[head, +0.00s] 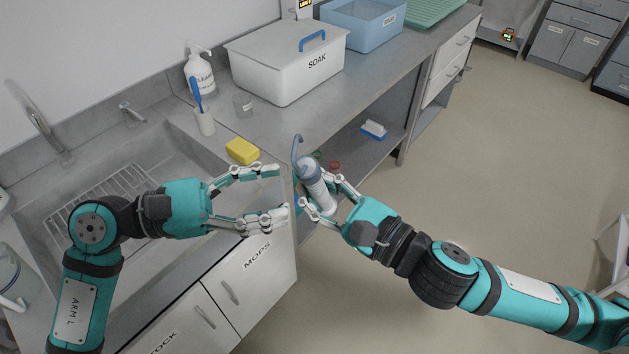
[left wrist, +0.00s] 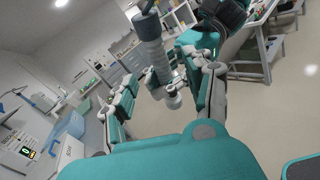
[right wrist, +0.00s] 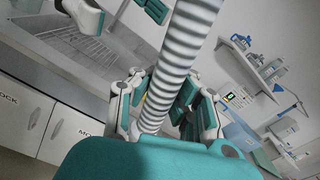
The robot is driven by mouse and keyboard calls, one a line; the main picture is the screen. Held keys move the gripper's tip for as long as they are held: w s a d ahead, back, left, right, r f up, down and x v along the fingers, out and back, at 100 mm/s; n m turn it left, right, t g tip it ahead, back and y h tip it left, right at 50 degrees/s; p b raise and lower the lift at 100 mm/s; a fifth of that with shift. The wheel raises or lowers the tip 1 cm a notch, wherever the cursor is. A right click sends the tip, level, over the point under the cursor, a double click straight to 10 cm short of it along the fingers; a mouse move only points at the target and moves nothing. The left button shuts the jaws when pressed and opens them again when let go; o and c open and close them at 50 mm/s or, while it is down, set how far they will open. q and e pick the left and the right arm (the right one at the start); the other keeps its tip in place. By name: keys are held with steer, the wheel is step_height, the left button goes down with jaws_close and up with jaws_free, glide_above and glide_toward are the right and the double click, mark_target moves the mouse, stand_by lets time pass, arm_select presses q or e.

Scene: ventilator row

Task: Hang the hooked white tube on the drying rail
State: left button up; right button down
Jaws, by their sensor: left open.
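The hooked white tube (head: 313,178) is a ribbed white hose with a grey-blue hook at its upper end. My right gripper (head: 320,194) is closed around it and holds it tilted, in front of the counter edge. The ribbed tube (right wrist: 178,60) runs up between the fingers in the right wrist view. My left gripper (head: 282,194) is open and empty just left of the tube, with its fingers pointing at it. The tube also shows ahead of the open fingers in the left wrist view (left wrist: 154,58). I cannot make out the drying rail with certainty.
A sink with a wire rack (head: 120,190) lies at left. A yellow sponge (head: 242,151), a cup with a blue brush (head: 203,122), a pump bottle (head: 200,75) and a white SOAK box (head: 285,65) stand on the counter.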

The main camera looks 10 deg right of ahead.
mark_target(319, 204)
arm_select(q)
steer(key=d, duration=0.7)
steer(key=shift+w+d, duration=0.2)
steer(key=shift+d, duration=0.05)
steer(key=shift+c, duration=0.2)
jaws_close()
arm_select(e)
steer(key=c, duration=1.3)
jaws_free()
